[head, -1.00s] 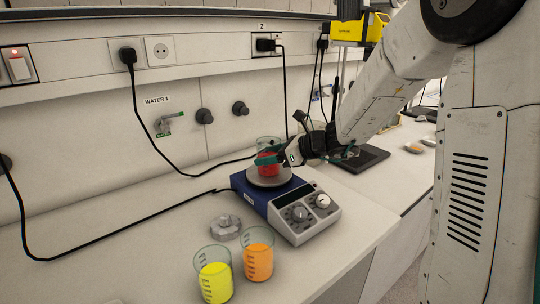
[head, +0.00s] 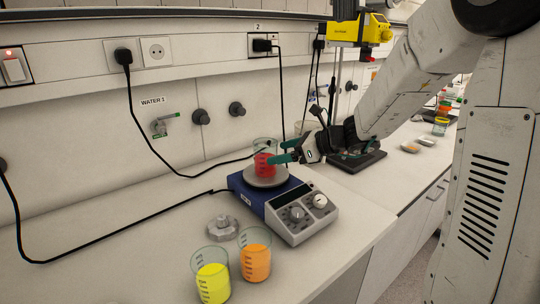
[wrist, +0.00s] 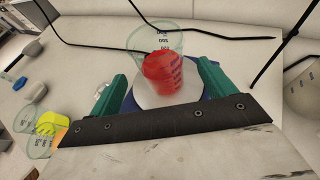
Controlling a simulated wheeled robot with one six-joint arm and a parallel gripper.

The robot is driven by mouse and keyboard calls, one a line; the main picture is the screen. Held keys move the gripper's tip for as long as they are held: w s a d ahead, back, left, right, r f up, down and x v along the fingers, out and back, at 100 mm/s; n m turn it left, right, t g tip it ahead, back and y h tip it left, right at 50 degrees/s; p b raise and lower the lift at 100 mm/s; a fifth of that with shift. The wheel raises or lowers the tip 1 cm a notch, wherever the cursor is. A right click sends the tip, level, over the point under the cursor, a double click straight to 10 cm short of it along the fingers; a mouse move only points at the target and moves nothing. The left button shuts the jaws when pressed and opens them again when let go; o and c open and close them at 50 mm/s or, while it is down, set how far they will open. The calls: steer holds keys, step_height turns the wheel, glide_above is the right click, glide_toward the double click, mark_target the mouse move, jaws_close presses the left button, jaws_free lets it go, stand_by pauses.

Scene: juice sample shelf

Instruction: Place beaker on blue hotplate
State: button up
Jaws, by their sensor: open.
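A glass beaker of red liquid (head: 264,165) stands upright on the round plate of the blue hotplate (head: 252,195). My gripper (head: 276,158), with green fingers, is open just to the right of the beaker. In the wrist view the red beaker (wrist: 163,72) shows ahead of and between the spread fingers of my gripper (wrist: 160,88), with gaps on both sides. The hotplate's pale plate (wrist: 148,98) shows under it. Beakers of yellow liquid (head: 213,283) and orange liquid (head: 256,262) stand on the bench in front of the hotplate.
A grey knobbed piece (head: 223,228) lies left of the hotplate. A black cable (head: 110,222) runs across the bench. A dark stand base (head: 356,160) is behind my gripper. The bench left of the hotplate is mostly clear.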

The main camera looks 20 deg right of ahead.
steer(key=v, duration=0.6)
steer(key=s+a+n+g+h, duration=0.2)
steer(key=s+a+n+g, duration=0.25)
steer(key=s+n, duration=0.4)
steer(key=s+a+n+g+h, duration=0.1)
steer(key=s+a+n+g, duration=0.2)
steer(key=s+a+n, duration=0.55)
steer(key=s+d+n+h, duration=0.3)
steer(key=s+d+n, duration=0.1)
steer(key=s, duration=0.3)
steer(key=s+d+n+h, duration=0.4)
steer(key=s+n, duration=0.1)
steer(key=s, duration=0.2)
steer(key=shift+f, duration=0.4)
